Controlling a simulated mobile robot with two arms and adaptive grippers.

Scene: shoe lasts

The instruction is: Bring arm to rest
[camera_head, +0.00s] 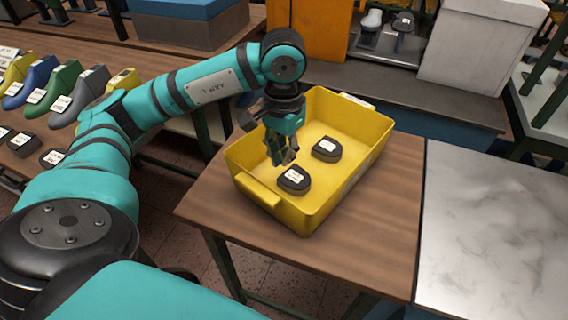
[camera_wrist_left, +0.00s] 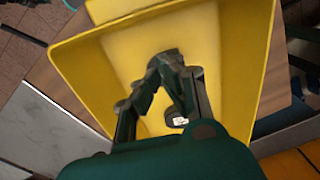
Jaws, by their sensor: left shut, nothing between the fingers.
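My left arm (camera_head: 205,85) reaches in from the left over a yellow bin. Its gripper (camera_head: 286,160) points down inside the bin's opening, with its fingers shut and nothing between them. The gripper also shows in the left wrist view (camera_wrist_left: 172,62), with the fingertips together above the bin floor. My right gripper does not show in either view.
The yellow bin (camera_head: 345,196) stands on a wooden table (camera_head: 390,235) and holds two dark labelled pieces, one near (camera_head: 293,180) and one farther (camera_head: 326,149). Colored shoe lasts (camera_head: 63,104) line a bench at left. A marble-topped surface (camera_head: 490,240) at right is clear.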

